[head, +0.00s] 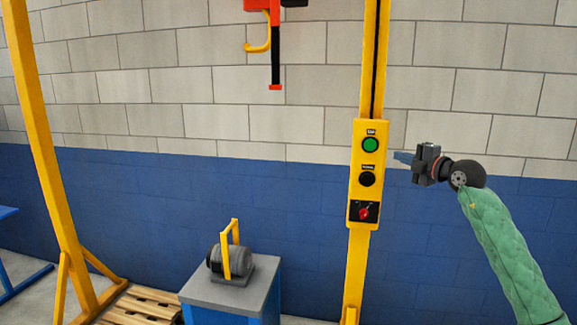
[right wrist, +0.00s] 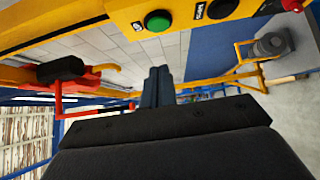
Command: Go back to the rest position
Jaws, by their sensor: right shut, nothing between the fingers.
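My right gripper (head: 404,158) is in the head view, just right of the yellow control panel (head: 356,200), at the height between its green and black buttons. It is shut and empty, with its fingers pointing left toward the panel. In the right wrist view the shut fingers (right wrist: 157,88) stand together in the middle, apart from the panel. The panel carries a green button (head: 370,145), a black button (head: 367,179) and a red switch (head: 364,212). The green button also shows in the right wrist view (right wrist: 158,20). My left gripper is in neither view.
A red and black hoist (head: 272,40) with a yellow hook (head: 259,46) hangs above. A motor with a yellow handle (head: 232,258) sits on a blue and grey cabinet (head: 262,300). A wooden pallet (head: 142,306) and a yellow post (head: 45,150) are at left.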

